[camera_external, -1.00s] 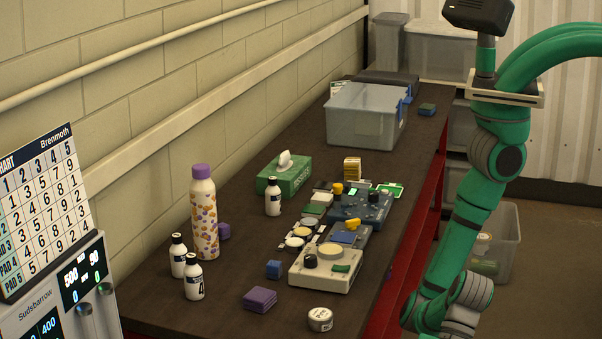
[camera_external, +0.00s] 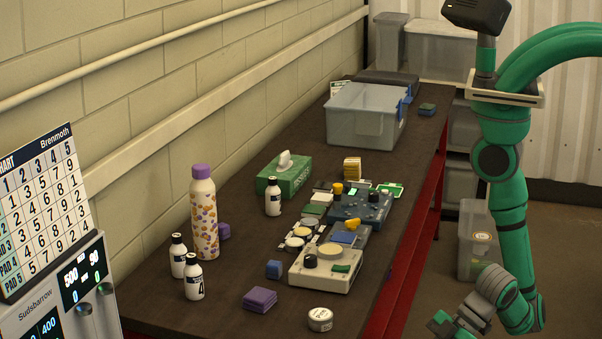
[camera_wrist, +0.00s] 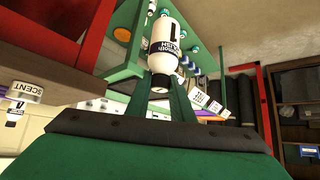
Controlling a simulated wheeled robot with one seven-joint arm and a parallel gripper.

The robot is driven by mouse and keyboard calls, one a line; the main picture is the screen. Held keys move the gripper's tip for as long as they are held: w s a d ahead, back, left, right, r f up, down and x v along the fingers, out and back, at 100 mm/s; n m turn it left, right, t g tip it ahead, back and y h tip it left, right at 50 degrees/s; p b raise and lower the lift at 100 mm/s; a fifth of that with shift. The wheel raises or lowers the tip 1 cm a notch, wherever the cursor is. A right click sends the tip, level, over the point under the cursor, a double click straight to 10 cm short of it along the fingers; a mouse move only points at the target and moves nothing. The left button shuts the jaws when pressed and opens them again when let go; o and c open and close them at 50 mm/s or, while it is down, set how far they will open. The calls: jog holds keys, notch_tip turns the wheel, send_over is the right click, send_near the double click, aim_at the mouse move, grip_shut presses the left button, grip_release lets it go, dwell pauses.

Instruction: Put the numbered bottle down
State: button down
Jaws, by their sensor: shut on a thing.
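A white bottle (camera_wrist: 163,38) with a dark cap, marked with what looks like a 1, is held between the green fingers of my gripper (camera_wrist: 160,82) in the wrist view. In the external view my gripper (camera_external: 443,323) is low at the bottom edge, to the right of the bench (camera_external: 330,301) and apart from it; the held bottle cannot be made out there. Three similar white bottles stand upright on the bench: one by the green tissue box (camera_external: 273,197), one near the wall (camera_external: 178,257) and one in front of it marked 4 (camera_external: 194,279).
A tall patterned bottle (camera_external: 204,217), purple pads (camera_external: 260,299), a small round tin (camera_external: 320,319) and a pale scale-like device (camera_external: 309,276) crowd the near bench. A grey bin (camera_external: 361,126) stands farther back. A clear tub (camera_external: 474,248) is on the floor beyond my arm.

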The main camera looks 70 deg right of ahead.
jog(key=w+d+r+m+t+h, duration=0.1)
jog(key=w+d+r+m+h, duration=0.5)
jog(key=d+r, duration=0.65)
jog(key=w+d+r+m+t+h, duration=0.1)
jog(key=w+d+r+m+h, duration=0.2)
jog(key=w+d+r+m, duration=0.85)
jog(key=w+a+f+n, duration=0.5)
jog(key=w+a+f, duration=0.2)
jog(key=a+f, duration=0.2)
jog(key=shift+a, duration=0.7)
jog(key=shift+w+f, duration=0.1)
jog(key=c, duration=1.5)
grip_release()
jog(key=shift+c, duration=0.2)
